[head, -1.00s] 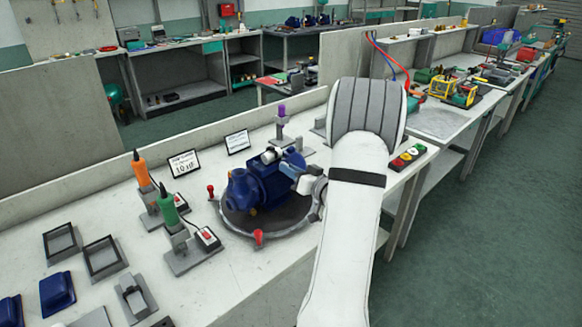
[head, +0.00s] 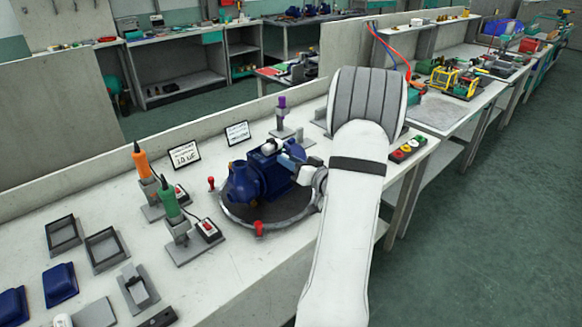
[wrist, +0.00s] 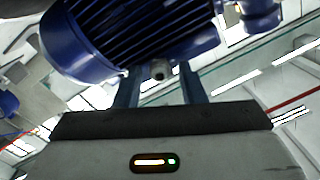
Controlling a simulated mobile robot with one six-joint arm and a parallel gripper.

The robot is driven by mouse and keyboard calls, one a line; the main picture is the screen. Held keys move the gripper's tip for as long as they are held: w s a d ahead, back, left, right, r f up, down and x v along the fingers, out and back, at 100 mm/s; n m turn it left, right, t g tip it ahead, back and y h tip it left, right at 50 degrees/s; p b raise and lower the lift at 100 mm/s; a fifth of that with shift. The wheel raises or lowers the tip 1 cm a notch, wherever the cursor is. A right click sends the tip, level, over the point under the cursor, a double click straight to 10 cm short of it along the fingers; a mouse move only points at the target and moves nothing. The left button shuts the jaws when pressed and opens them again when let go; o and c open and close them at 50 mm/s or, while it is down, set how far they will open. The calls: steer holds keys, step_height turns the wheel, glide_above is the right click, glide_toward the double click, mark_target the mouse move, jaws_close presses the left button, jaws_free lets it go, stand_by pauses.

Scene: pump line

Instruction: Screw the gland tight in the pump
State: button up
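The dark blue pump (head: 247,181) sits on a round dark plate (head: 268,211) with red-knobbed clamps on the bench. A white piece (head: 268,147) shows on top of it. My gripper (head: 292,164) is at the pump's right side, close against it. In the wrist view the pump's finned blue body (wrist: 135,35) fills the top. My gripper's two blue-grey fingers (wrist: 160,88) stand apart below it, their tips hidden behind the blue body. A small grey round part (wrist: 160,71) shows between them. I cannot tell whether it is the gland, or whether the fingers grip anything.
An orange-handled tool (head: 143,161) and a green-handled tool (head: 171,203) stand left of the pump. A purple-topped post (head: 282,117) is behind it. A button box (head: 407,149) is to the right. Trays and blue parts lie at the front left.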

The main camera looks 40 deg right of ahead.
steer(key=shift+n+b, duration=0.65)
steer(key=shift+n, duration=0.25)
steer(key=n+b, duration=0.3)
steer(key=b, duration=0.1)
steer(key=shift+n+b, duration=0.3)
steer(key=shift+b, duration=0.1)
